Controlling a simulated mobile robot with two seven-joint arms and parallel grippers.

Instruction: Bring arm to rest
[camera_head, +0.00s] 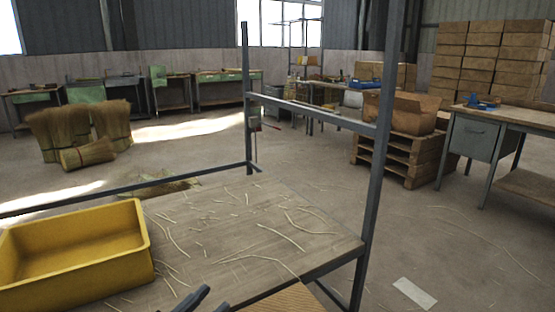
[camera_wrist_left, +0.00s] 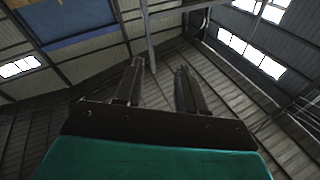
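My left gripper (camera_head: 207,299) shows only as dark fingertips at the bottom edge of the head view, in front of the near edge of the workbench. In the left wrist view my left gripper (camera_wrist_left: 159,78) points up at the roof. Its two dark fingers stand apart with nothing between them. My right gripper is in neither view.
A wooden workbench (camera_head: 225,232) is strewn with loose straw. A yellow bin (camera_head: 75,260), empty where visible, stands on its left. A grey metal frame (camera_head: 372,190) rises at its right. Broom bundles (camera_head: 85,155), pallets (camera_head: 395,160) and other benches stand farther back.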

